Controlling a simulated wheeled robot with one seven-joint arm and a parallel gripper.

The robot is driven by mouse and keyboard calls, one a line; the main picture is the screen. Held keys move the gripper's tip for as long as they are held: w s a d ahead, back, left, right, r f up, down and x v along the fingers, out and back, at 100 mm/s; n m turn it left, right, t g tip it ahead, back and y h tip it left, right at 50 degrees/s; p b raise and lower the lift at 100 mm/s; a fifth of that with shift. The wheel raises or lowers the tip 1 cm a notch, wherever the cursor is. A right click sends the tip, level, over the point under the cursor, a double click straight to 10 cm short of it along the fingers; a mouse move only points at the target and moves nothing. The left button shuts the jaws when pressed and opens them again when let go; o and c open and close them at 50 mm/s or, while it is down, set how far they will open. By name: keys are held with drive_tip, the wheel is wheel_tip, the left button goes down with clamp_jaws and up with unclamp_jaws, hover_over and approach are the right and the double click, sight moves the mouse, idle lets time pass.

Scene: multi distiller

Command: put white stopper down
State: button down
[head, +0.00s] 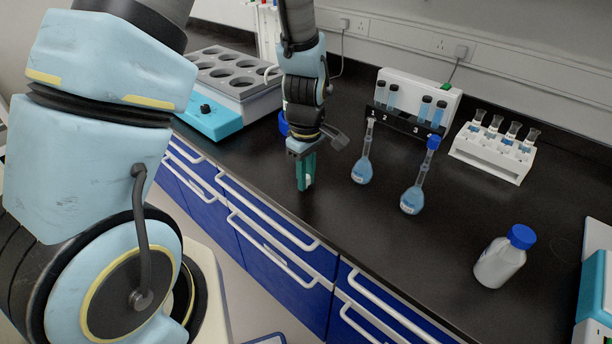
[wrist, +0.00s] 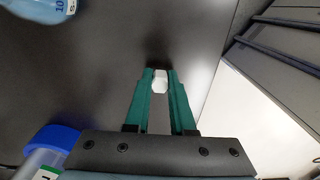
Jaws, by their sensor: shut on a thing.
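My gripper (head: 306,184) points down over the black worktop, near its front edge. In the wrist view its green fingers (wrist: 160,84) are shut on a small white stopper (wrist: 160,81). The stopper sits between the fingertips, and a bit of it (head: 308,181) shows in the head view. The fingertips are low, close to the worktop; I cannot tell whether the stopper touches it. A dark shadow lies just beyond the tips in the wrist view.
A flask of blue liquid (head: 362,170) and a blue-capped flask (head: 412,199) stand right of my gripper. A white bottle (head: 498,264) stands farther right. A tube rack (head: 407,124) and beaker rack (head: 490,153) stand behind. The worktop (head: 335,215) is clear around the gripper.

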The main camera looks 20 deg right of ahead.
drive_tip(key=c, duration=0.8)
unclamp_jaws()
drive_tip(key=shift+f, duration=0.1)
drive_tip(key=shift+o, duration=0.2)
wheel_tip(320, 180, up, 12)
drive_tip(key=b, duration=0.2)
drive_tip(key=w+a+m+t, duration=0.1)
drive_tip(key=a+m, duration=0.6)
drive_tip(key=a, duration=1.8)
drive_tip(key=shift+a+r+t, duration=0.2)
drive_tip(key=shift+r+t, duration=0.1)
drive_tip(key=shift+w, duration=0.15)
